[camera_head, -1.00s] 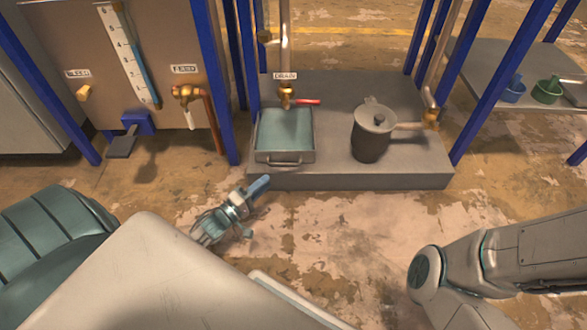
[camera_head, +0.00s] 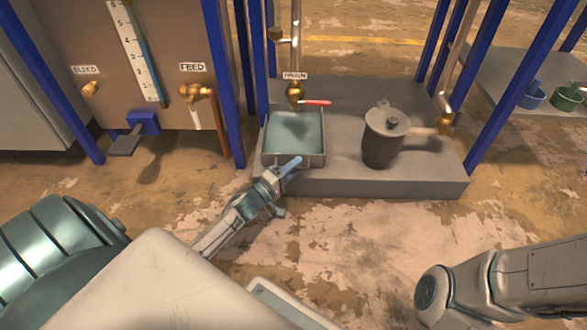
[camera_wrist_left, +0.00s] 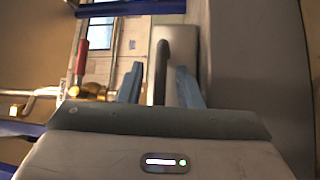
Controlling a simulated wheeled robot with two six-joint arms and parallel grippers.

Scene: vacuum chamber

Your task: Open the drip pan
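The drip pan (camera_head: 314,157) is a square grey metal tray with a bluish-green inside, sitting on the low grey plinth under the drain valve (camera_head: 294,91). My left gripper (camera_head: 286,170) is at its front side, where it covers most of the pan's front handle. In the left wrist view the two blue fingers of the left gripper (camera_wrist_left: 159,88) stand apart. A grey bar that looks like the pan's handle (camera_wrist_left: 160,72) shows between them; I cannot tell whether they touch it. My right gripper is out of view; only part of the right arm shows at lower right.
A red lever (camera_head: 316,102) sticks out from the drain valve above the pan. A grey lidded pot (camera_head: 384,145) stands to the right on the plinth (camera_head: 400,188). Blue posts frame the plinth. The floor in front is clear.

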